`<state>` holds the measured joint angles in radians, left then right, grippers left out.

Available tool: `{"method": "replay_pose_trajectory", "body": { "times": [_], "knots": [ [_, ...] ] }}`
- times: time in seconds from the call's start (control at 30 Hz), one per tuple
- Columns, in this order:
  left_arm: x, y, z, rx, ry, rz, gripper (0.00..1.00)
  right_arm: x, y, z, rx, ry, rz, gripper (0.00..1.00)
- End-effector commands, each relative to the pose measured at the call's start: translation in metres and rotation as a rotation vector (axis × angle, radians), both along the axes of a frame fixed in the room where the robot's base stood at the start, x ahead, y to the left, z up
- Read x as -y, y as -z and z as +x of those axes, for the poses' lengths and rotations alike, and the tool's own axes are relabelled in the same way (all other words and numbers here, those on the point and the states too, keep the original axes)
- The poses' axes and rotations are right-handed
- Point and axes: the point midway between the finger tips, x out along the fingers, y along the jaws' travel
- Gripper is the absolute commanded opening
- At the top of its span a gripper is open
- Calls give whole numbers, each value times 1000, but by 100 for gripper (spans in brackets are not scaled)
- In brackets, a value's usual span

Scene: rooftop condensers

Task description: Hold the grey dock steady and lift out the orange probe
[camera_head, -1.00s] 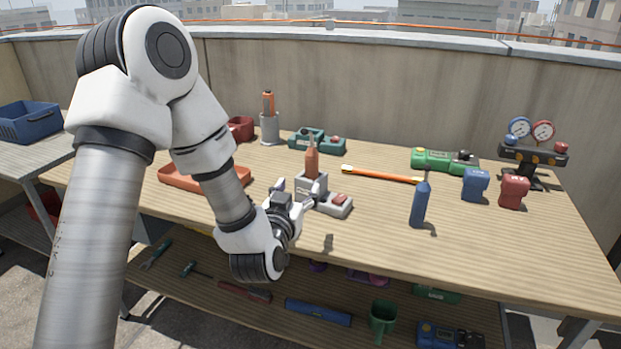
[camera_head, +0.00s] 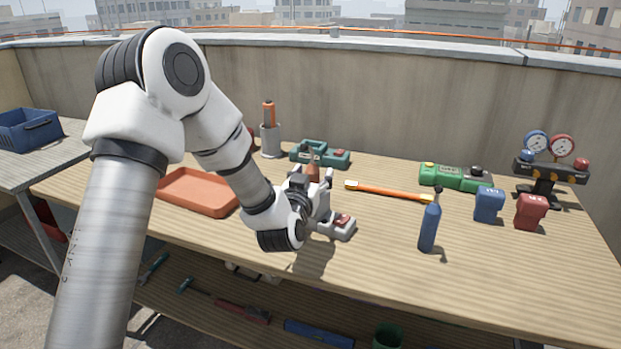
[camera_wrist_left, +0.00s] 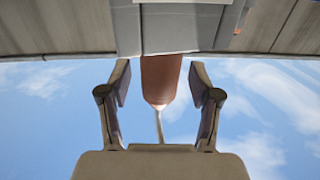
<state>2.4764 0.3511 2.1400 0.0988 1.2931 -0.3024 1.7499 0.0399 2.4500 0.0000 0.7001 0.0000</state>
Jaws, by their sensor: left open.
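The orange-brown probe (camera_head: 313,172) stands upright in the grey dock (camera_head: 335,226), which sits on the bench and has a red button on its front part. My left gripper (camera_head: 314,182) is at the probe, open, and covers much of the dock and the probe's lower part. In the left wrist view the picture is inverted: the probe (camera_wrist_left: 161,80) hangs from the dock (camera_wrist_left: 180,28) between the two open fingers, with a gap on each side. A thin pale tip shows at its end. My right gripper is not in view.
A grey cylinder with an orange-topped tool (camera_head: 269,125) stands behind. An orange tray (camera_head: 198,192) lies left, a teal case (camera_head: 320,154) behind. An orange-handled rod (camera_head: 390,191) and a blue bottle (camera_head: 430,226) are to the right. The front right bench is clear.

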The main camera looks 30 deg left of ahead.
Motion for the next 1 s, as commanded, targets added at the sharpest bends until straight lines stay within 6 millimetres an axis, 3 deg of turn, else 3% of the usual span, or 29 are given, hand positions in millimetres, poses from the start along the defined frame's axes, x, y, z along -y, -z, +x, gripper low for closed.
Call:
{"method": "replay_pose_trajectory", "body": {
  "times": [0.03, 0.2, 0.3, 0.33, 0.4, 0.77, 1.0],
  "knots": [
    [0, 0, 0, 0, 0, 0, 60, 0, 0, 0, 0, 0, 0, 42],
    [0, 0, 0, 0, 0, 0, 0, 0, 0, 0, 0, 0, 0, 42],
    [0, 0, 0, 0, 0, 0, 0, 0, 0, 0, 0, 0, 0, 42],
    [0, 0, 0, 0, 0, 0, 39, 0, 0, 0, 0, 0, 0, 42],
    [0, 0, 0, 1, 0, 0, 62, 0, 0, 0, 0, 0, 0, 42],
    [2, 0, -5, 0, 0, 0, 62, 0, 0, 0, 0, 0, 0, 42],
    [16, 0, -46, -2, 1, -1, 62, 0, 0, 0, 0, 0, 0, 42]
  ]
}}
